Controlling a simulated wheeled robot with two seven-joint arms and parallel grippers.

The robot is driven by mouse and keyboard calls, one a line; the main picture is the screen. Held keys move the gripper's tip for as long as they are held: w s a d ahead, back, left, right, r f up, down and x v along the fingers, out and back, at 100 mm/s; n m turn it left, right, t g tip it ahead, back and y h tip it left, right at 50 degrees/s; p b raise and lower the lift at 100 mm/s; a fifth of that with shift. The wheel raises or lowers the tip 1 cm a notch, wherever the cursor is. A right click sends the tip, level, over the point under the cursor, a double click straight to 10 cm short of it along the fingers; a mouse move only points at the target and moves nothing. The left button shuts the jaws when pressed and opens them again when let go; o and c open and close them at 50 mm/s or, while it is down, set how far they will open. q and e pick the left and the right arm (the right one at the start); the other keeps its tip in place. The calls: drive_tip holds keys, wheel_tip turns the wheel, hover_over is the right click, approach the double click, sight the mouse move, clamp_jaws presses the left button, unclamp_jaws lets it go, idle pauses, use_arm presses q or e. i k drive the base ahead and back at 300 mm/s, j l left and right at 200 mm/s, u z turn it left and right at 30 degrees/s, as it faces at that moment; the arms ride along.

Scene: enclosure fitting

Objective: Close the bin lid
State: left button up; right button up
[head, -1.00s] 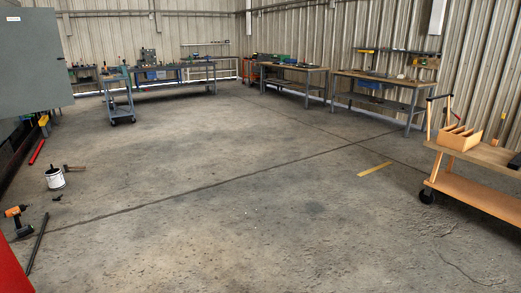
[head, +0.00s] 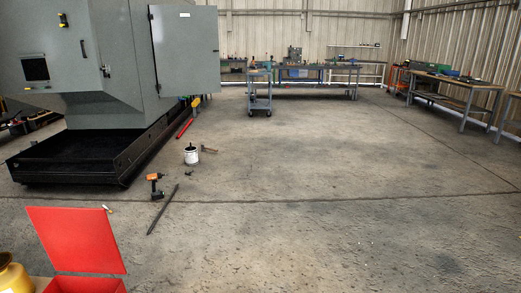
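The red bin (head: 88,285) is at the bottom left of the head view, cut off by the lower edge. Its red lid (head: 78,240) stands up, open, tilted back behind the bin opening. A small pale knob or tab (head: 106,208) shows at the lid's upper right corner. Most of the bin's body is out of frame. Neither of my grippers shows in the view.
A yellow container (head: 12,275) stands left of the bin. Beyond are a grey machine cabinet (head: 110,60) with a black base tray (head: 70,160), a drill (head: 155,185), a dark bar (head: 162,210) and a white bucket (head: 191,155) on the floor. Open floor lies to the right.

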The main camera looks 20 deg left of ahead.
sight(77, 239)
drive_tip(key=i+j+u, duration=0.1)
drive_tip(key=i+u, duration=0.15)
drive_tip(key=u, duration=0.25)
drive_tip(key=i+u, duration=0.2)
drive_tip(key=u, duration=0.3)
drive_tip(key=i+u, duration=0.25)
drive_tip(key=u, duration=0.2)
drive_tip(key=i+l+u, duration=0.2)
drive_tip(key=u, duration=0.3)
drive_tip(key=i+l+u, duration=0.2)
drive_tip(key=u, duration=0.3)
drive_tip(key=i+l+u, duration=0.3)
drive_tip(key=l+u, duration=0.35)
drive_tip(key=i+l+u, duration=0.3)
drive_tip(key=l+u, duration=0.3)
drive_tip(key=l, duration=0.2)
drive_tip(key=l+u, duration=0.35)
drive_tip(key=k+l, duration=0.05)
